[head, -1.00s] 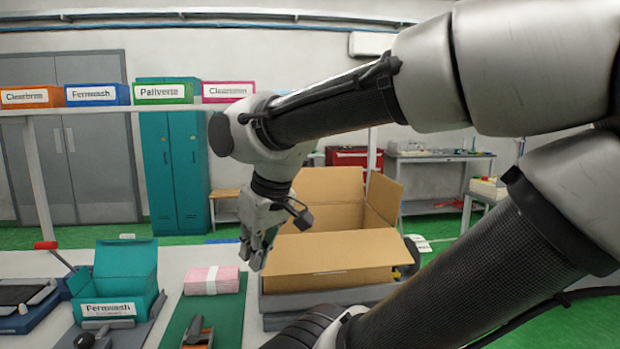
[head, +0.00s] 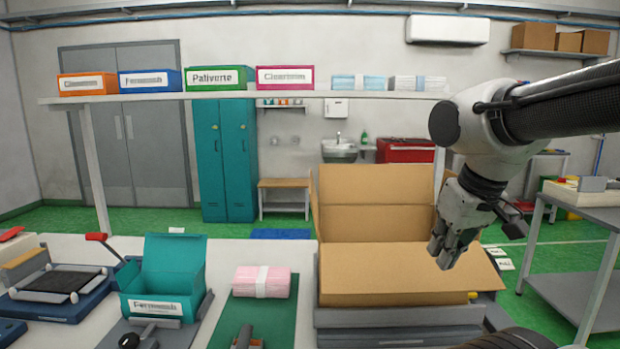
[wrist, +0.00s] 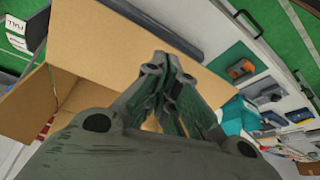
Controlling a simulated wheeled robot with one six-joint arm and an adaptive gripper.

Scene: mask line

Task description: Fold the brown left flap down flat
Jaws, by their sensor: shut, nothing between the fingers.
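An open brown cardboard box (head: 375,222) stands right of centre in the head view. Its back flap (head: 375,183) stands upright. A narrow brown strip at the box's left edge (head: 315,205) looks like the left flap seen almost edge-on, upright. A broad brown panel (head: 390,275) faces me at the front.
The box sits on a grey tray (head: 400,316). Left of it are a pink pack (head: 262,281) on a green mat (head: 255,312), a teal carton (head: 172,270) and a red-handled device (head: 62,283). A shelf (head: 240,97) with labelled boxes crosses behind. A grey table (head: 590,205) stands at right.

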